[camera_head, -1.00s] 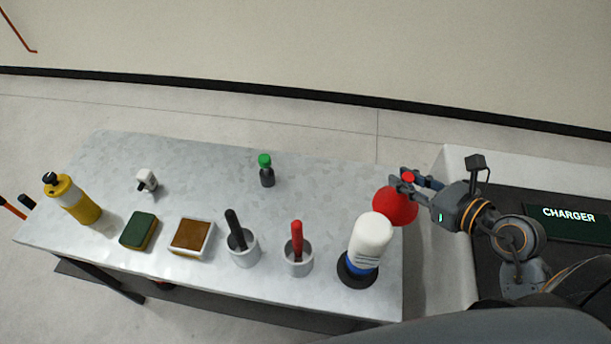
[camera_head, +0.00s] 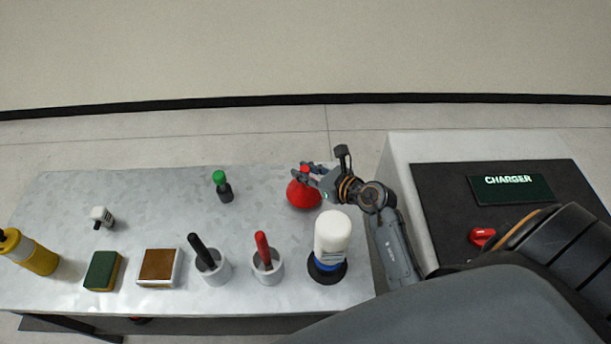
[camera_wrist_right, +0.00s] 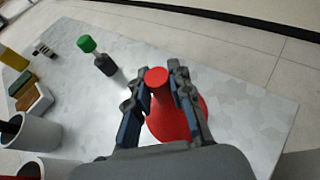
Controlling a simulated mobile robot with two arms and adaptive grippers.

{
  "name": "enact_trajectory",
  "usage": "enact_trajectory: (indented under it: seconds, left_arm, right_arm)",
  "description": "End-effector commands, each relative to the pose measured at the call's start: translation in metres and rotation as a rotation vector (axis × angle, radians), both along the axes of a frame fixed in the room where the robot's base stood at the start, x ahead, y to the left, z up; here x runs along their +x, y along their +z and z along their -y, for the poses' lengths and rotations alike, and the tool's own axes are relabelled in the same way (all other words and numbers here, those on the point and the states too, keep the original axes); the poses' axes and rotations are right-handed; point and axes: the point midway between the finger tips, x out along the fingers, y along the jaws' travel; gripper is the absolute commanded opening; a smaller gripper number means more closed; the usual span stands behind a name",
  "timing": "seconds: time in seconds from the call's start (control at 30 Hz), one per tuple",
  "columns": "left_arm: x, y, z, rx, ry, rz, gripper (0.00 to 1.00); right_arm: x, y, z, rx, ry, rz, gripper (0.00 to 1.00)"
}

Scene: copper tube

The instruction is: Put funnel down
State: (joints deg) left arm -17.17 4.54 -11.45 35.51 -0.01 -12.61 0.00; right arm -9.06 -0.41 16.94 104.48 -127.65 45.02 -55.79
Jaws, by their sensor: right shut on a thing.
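The red funnel (camera_head: 303,194) is at the right part of the grey metal table (camera_head: 270,183), wide end down and narrow neck up. My right gripper (camera_head: 307,171) is shut on its neck from the right. The right wrist view shows the funnel (camera_wrist_right: 172,120) between the two fingers of the gripper (camera_wrist_right: 160,90), with the table surface around it. I cannot tell whether its rim touches the table. My left gripper is not in view.
A white bottle (camera_head: 332,235) stands just in front of the funnel. A green-capped bottle (camera_head: 222,187) stands to its left. Cups with a red-handled tool (camera_head: 264,252) and a black-handled tool (camera_head: 203,252) line the front. The charger bench (camera_head: 400,150) is at right.

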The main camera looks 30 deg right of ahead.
Motion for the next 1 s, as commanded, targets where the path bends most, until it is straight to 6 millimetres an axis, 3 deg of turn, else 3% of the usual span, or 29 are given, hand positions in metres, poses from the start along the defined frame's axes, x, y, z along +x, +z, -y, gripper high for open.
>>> enact_trajectory:
  seconds: [0.13,0.53,0.57,0.63,1.0]
  left_arm:
    - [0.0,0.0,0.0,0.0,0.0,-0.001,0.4]
    - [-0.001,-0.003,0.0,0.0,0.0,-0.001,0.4]
    - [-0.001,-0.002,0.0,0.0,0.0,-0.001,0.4]
    - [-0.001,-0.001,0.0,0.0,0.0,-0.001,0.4]
    - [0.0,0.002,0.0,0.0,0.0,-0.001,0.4]
  right_arm:
    - [-0.001,-0.019,0.001,0.003,-0.003,-0.003,0.0]
    - [-0.001,-0.026,0.001,0.0,-0.001,-0.002,0.0]
    - [-0.001,-0.024,0.001,0.0,-0.003,-0.002,0.27]
    - [-0.002,-0.024,0.001,0.001,-0.002,-0.002,0.41]
    - [-0.001,-0.02,0.001,0.002,-0.002,-0.002,0.43]
